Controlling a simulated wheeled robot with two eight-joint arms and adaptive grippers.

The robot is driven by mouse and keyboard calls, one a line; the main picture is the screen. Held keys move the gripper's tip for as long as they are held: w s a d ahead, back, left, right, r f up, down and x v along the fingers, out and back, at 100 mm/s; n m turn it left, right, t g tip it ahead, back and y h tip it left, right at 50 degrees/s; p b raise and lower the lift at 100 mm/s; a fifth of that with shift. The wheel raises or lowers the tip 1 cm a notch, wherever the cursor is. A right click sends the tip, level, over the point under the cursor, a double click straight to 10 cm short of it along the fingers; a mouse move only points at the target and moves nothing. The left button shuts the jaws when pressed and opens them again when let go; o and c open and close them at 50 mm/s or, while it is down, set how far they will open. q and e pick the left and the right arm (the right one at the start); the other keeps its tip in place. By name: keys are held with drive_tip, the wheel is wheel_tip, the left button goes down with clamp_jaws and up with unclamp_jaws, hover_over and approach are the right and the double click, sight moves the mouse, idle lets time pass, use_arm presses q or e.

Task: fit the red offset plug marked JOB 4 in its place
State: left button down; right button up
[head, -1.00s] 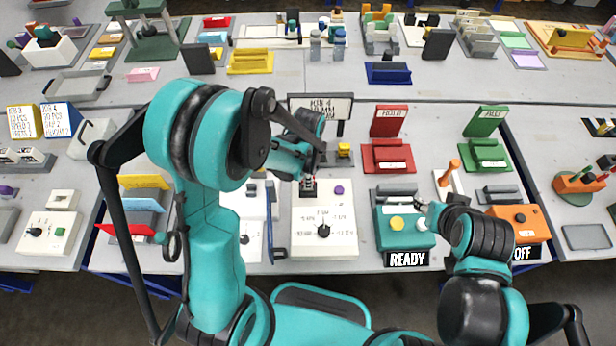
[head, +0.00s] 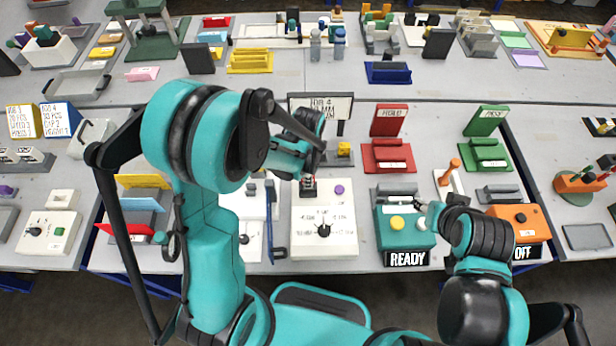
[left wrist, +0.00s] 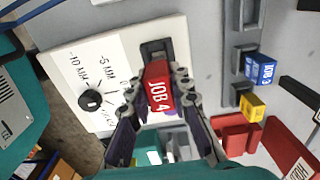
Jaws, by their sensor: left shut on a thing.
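The red plug marked JOB 4 (left wrist: 158,88) is held in my left gripper (left wrist: 156,98), which is shut on it. In the left wrist view it is over the lower end of a dark socket (left wrist: 156,50) in the white dial box (left wrist: 62,62). I cannot tell whether the plug touches or enters the socket. In the head view my left gripper (head: 308,180) is at the back of that white box (head: 322,246), and the plug is mostly hidden. My right gripper (head: 426,213) is near the teal READY box (head: 390,238); its jaws are too small to read.
A grey rack beside the box holds a blue JOB 3 plug (left wrist: 262,69) and a yellow plug (left wrist: 252,106). The JOB 4 sign (head: 322,104) stands behind. The white box has a black dial (left wrist: 90,99) and a purple button (head: 339,189). Red trays (head: 388,157) stand to the right.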

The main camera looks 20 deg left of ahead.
use_arm(q)
drive_tip(key=shift+f+b, duration=1.5)
drive_tip(key=c, duration=1.3)
unclamp_jaws()
wheel_tip(320, 180, up, 12)
drive_tip(key=shift+r, duration=0.1)
drive_tip(key=shift+s+a+r+n, duration=0.15)
drive_tip(key=shift+s+n, duration=0.1)
drive_tip(key=shift+n, duration=0.05)
drive_tip(key=s+a+r+n+t+b, duration=0.2)
drive_tip(key=s+n+t, duration=0.5)
drive_tip(key=n, duration=0.7)
drive_tip(key=s+a+r, duration=0.1)
drive_tip(key=s+a, duration=0.1)
drive_tip(key=shift+s+a, duration=0.2)
drive_tip(key=shift+s, duration=0.2)
